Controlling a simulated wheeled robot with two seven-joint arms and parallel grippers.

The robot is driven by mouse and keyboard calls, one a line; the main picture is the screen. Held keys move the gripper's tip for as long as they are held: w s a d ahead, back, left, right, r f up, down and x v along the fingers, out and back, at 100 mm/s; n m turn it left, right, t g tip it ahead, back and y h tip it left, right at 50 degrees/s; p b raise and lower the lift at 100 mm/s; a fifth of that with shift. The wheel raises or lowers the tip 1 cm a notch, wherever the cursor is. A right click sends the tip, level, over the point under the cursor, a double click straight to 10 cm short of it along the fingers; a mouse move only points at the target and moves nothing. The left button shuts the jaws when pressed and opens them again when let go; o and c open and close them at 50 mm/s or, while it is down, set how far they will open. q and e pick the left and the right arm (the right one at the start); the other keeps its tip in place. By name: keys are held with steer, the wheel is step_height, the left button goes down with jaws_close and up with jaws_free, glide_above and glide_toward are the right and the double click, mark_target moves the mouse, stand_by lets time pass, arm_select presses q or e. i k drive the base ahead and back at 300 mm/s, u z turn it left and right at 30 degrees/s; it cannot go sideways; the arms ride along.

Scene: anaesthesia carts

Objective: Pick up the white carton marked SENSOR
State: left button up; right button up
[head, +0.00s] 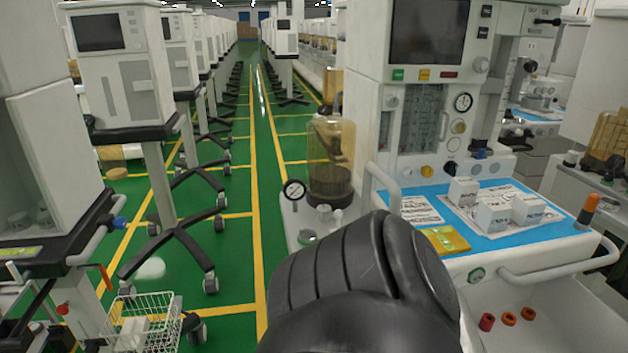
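Several small white cartons stand on the blue-topped work surface of the cart at right. One carton (462,191) is at the back, one carton (491,217) is nearer the front, and one carton (528,208) is to its right. They sit on or beside printed white sheets. Any print on the cartons is too small to read, so I cannot tell which is marked SENSOR. Neither of my grippers shows. A black link of my own arm fills the bottom middle and hides the cart's front left part.
The blue mat (540,236) also bears a yellow packet (445,240) and a printed sheet (418,210). A rail (560,268) runs along the cart's front. A wire basket (150,322) holds white boxes at lower left. The green aisle is clear.

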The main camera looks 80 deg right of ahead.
mark_target(463, 190)
steer(key=i, duration=0.5)
steer(key=z, duration=1)
